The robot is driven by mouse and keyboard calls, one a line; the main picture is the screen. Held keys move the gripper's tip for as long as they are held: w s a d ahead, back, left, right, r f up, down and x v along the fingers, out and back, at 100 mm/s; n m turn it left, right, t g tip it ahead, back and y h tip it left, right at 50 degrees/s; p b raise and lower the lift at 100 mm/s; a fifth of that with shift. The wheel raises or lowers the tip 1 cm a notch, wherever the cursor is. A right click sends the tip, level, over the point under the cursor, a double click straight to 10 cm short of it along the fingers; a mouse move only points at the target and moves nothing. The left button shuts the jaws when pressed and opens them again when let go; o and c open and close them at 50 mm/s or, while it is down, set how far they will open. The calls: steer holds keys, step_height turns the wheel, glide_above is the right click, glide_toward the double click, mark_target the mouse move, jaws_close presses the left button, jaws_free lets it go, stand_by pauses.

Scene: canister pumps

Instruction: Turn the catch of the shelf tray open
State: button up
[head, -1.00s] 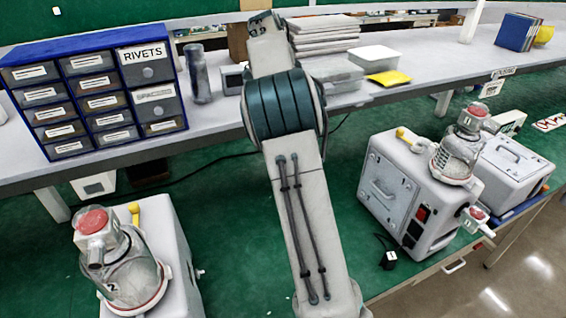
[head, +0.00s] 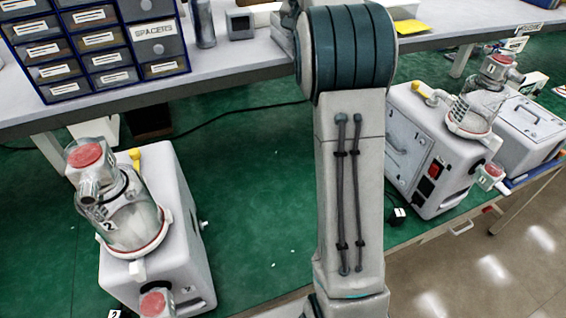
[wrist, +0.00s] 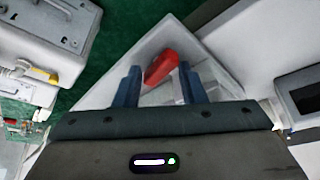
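In the wrist view, a red catch (wrist: 161,67) lies across the space between my two blue finger tips, slightly tilted. It is on or just in front of a pale, angular tray (wrist: 104,88), whose corner points up in the picture. My gripper (wrist: 160,72) is open, one finger on each side of the catch. I cannot tell whether either finger touches it. The lower part of the tray is hidden by my gripper body. In the head view my gripper and the catch are out of sight behind or beyond my arm.
In the head view, a canister pump (head: 165,235) stands on the green bench at left and another pump (head: 415,150) at right. A blue drawer cabinet (head: 95,45) and a yellow item (head: 411,27) are on the shelf. Green bench between the pumps is mostly clear.

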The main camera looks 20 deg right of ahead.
steer(key=n, duration=0.1)
steer(key=n+y+b, duration=0.1)
steer(key=n, duration=0.1)
steer(key=n+t+b, duration=0.1)
steer(key=n, duration=0.1)
steer(key=shift+s+d+y, duration=0.1)
steer(key=shift+d+y, duration=0.15)
steer(key=shift+y, duration=0.05)
steer(key=n+y+b, duration=0.1)
steer(key=n, duration=0.2)
steer(key=shift+d+f, duration=0.1)
steer(key=p+v, duration=0.2)
steer(key=v, duration=1.2)
steer(key=s+a+f+b, duration=0.2)
steer(key=s+a+f, duration=0.3)
steer(key=f, duration=0.3)
steer(key=s+a+f+b, duration=0.3)
steer(key=s+a+f, duration=0.2)
steer(key=s+f, duration=0.3)
steer(key=s+a+f+g+b, duration=0.1)
steer(key=s+a+f+b, duration=0.1)
steer(key=s+a+f, duration=0.4)
step_height(320, 180, down, 4)
steer(key=shift+s+f+b, duration=0.15)
steer(key=shift+s+b, duration=0.25)
steer(key=shift+s, duration=0.05)
